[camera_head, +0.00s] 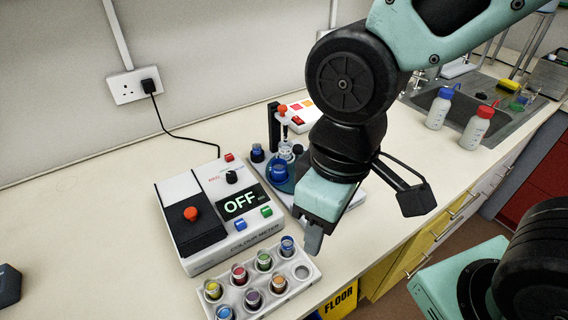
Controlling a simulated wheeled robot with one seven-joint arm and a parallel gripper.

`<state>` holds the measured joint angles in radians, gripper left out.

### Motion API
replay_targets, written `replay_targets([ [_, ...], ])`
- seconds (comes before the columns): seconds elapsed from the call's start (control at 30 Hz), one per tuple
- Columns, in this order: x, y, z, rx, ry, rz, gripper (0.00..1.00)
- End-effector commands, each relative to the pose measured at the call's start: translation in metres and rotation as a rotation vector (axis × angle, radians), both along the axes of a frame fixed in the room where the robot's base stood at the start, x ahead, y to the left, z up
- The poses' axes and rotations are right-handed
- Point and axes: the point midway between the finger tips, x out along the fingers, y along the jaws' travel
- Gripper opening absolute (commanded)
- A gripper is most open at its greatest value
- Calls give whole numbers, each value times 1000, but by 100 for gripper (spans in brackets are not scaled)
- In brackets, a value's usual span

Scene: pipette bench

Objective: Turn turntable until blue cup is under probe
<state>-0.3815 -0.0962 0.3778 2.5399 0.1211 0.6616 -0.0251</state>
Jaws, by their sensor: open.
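The turntable (287,186) is a blue disc on a white base beside the colour meter, partly hidden behind my arm. The blue cup (278,171) stands on its near side. The probe (284,132) is a clear tube with an orange top, held by a black post at the back. A pale clear cup (286,151) appears below the probe, behind the blue cup.
The colour meter (240,224) reads OFF. A white rack (290,292) of several coloured vials stands in front, near my gripper. Two bottles with blue (439,108) and red (476,128) caps stand by the sink. The bench at left is mostly clear.

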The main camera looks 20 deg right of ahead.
Motion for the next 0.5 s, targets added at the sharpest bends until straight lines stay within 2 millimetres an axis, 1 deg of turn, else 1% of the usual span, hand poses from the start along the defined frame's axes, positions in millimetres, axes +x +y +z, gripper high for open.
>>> replay_targets([
  [0.07, 18, 5, 9, -3, 4, 21, 48],
  [0.17, 58, 10, 22, -10, 7, 78, 48],
  [0.2, 78, 12, 27, -14, 7, 106, 48],
  [0.27, 110, 10, 34, -17, 8, 147, 48],
  [0.3, 132, 8, 38, -20, 8, 174, 48],
  [0.37, 164, 1, 43, -25, 7, 211, 48],
  [0.4, 186, -5, 45, -26, 5, 234, 48],
  [0.47, 217, -17, 48, -30, 4, 265, 48],
  [0.5, 237, -26, 49, -32, 1, 283, 48],
])
